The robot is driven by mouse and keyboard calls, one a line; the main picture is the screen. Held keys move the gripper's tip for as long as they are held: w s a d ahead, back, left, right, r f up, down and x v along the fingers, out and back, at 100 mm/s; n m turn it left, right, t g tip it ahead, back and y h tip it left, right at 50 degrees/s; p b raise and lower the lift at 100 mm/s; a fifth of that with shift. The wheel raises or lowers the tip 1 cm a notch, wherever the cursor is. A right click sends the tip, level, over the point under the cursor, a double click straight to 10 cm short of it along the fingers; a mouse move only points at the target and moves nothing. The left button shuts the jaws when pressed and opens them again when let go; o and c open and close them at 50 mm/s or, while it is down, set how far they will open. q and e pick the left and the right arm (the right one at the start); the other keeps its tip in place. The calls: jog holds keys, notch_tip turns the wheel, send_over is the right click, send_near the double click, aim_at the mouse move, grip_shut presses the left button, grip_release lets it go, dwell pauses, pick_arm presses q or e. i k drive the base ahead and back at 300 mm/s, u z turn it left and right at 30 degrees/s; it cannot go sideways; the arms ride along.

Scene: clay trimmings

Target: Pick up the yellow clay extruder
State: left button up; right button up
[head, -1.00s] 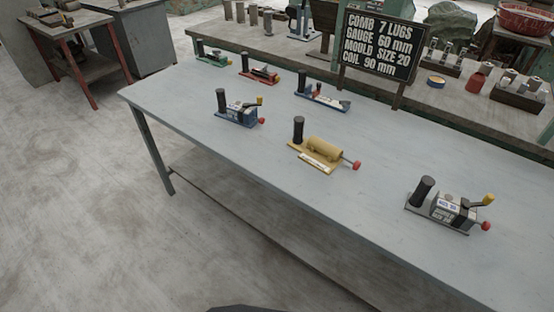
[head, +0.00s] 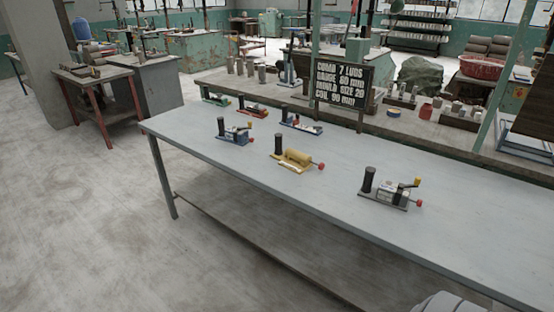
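The yellow clay extruder (head: 297,158) stands on the grey table (head: 240,182), near the middle of the head view. It has a yellow base and barrel, a black upright handle at its left end and a red knob at its right end. Nothing covers it. Neither of my grippers is in view.
A blue device (head: 236,134) stands left of the extruder and a grey one (head: 390,190) with a yellow-tipped lever stands right. Green (head: 215,97), red (head: 252,108) and blue (head: 301,125) devices sit behind. A black sign (head: 342,84) stands at the back. Open floor (head: 110,220) lies left.

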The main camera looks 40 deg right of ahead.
aim_at(296, 161)
jog(key=z, duration=0.05)
jog(key=i, duration=1.15)
jog(key=z, duration=0.75)
jog(key=i, duration=0.8)
jog(key=z, duration=0.75)
